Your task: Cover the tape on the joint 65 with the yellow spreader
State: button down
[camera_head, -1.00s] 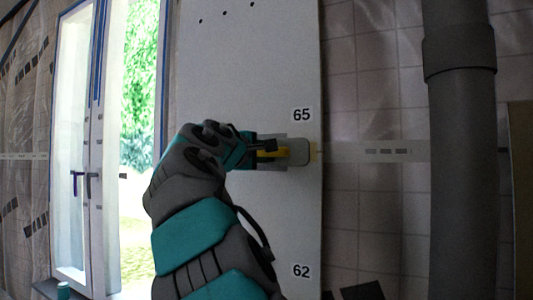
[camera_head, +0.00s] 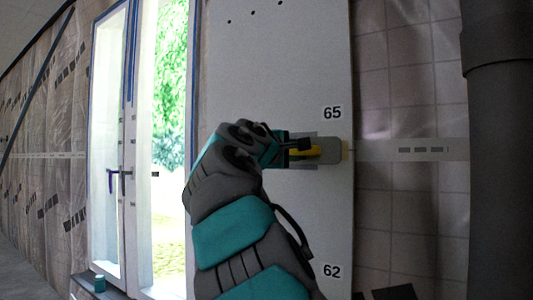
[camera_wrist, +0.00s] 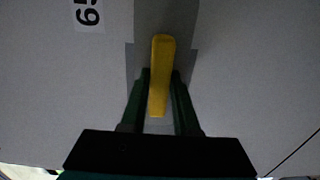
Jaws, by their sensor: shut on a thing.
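The white panel (camera_head: 280,60) carries the label 65 (camera_head: 332,113), which also shows sideways in the wrist view (camera_wrist: 89,15). My gripper (camera_head: 304,146) is just below and left of this label, close to the panel. It is shut on the yellow spreader (camera_head: 313,153). In the wrist view the spreader's yellow handle (camera_wrist: 161,60) lies between the two fingers. Behind it is a darker grey patch (camera_wrist: 150,18) on the panel. A grey rounded piece (camera_head: 330,150) shows at the spreader's right end. I cannot tell whether the spreader touches the surface, and the tape's extent is partly hidden.
The label 62 (camera_head: 331,271) is lower on the panel. A dark pipe (camera_head: 495,150) stands at the right, past a sheeted wall (camera_head: 400,90) with a pale horizontal strip. An open window (camera_head: 108,150) is at the left, with a small teal object (camera_head: 99,283) by its sill.

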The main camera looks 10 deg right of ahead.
aim_at(330, 150)
jog(key=shift+w+d, duration=0.4)
jog(key=shift+d, duration=0.05)
dwell(1.1)
jog(key=shift+s+d+f, duration=0.1)
jog(key=shift+s+d, duration=0.5)
jog(key=s+d, duration=0.3)
jog(key=shift+s+d+b, duration=0.3)
jog(key=shift+s+b, duration=0.05)
jog(key=shift+s, duration=0.05)
jog(key=s+d, duration=0.5)
jog(key=shift+p, duration=0.35)
jog(key=shift+d, duration=0.1)
jog(key=v, duration=0.7)
